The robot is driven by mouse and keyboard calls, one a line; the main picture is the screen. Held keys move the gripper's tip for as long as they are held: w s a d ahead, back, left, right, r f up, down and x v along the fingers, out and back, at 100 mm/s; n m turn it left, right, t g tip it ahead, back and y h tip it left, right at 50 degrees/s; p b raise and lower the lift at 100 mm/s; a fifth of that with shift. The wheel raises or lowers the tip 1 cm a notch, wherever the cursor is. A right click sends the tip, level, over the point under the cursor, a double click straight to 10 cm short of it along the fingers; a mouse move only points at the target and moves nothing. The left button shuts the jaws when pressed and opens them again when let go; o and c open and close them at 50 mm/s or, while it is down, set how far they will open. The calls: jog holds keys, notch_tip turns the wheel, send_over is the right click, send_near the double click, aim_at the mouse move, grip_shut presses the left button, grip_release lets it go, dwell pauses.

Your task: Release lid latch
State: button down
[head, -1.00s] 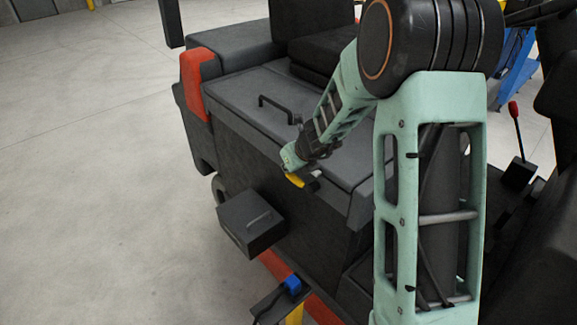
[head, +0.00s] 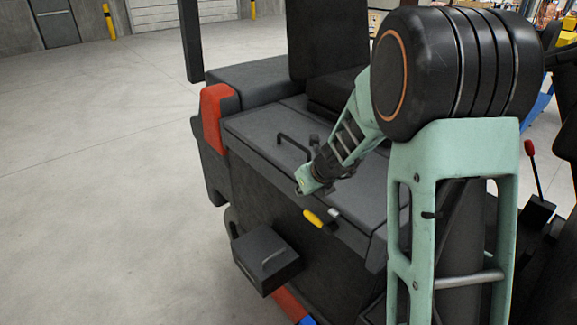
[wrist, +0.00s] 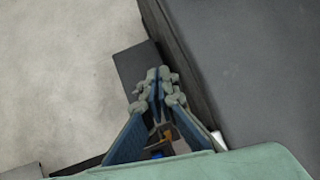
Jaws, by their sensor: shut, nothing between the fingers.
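The lid (head: 262,128) is a flat dark grey panel with a black bar handle (head: 293,146) on top, and it lies closed on the dark vehicle body. A latch (head: 318,217) with a yellow grip and a small silver part sits at the lid's front edge. My gripper (wrist: 158,76) is shut and empty in the wrist view, its fingers pressed together beside the dark vertical side. In the head view the gripper end of my arm shows above the latch, apart from its yellow grip in the picture; the fingers cannot be made out there.
A black seat (head: 335,92) stands behind the lid. A red lever (head: 532,165) is at the right. Bare concrete floor (head: 100,190) is free at the left.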

jog(key=w+a+r, duration=0.2)
jog(key=a+r, duration=0.1)
jog(key=r, duration=0.3)
jog(key=shift+w+a+r, duration=0.15)
jog(key=shift+w+a, duration=0.05)
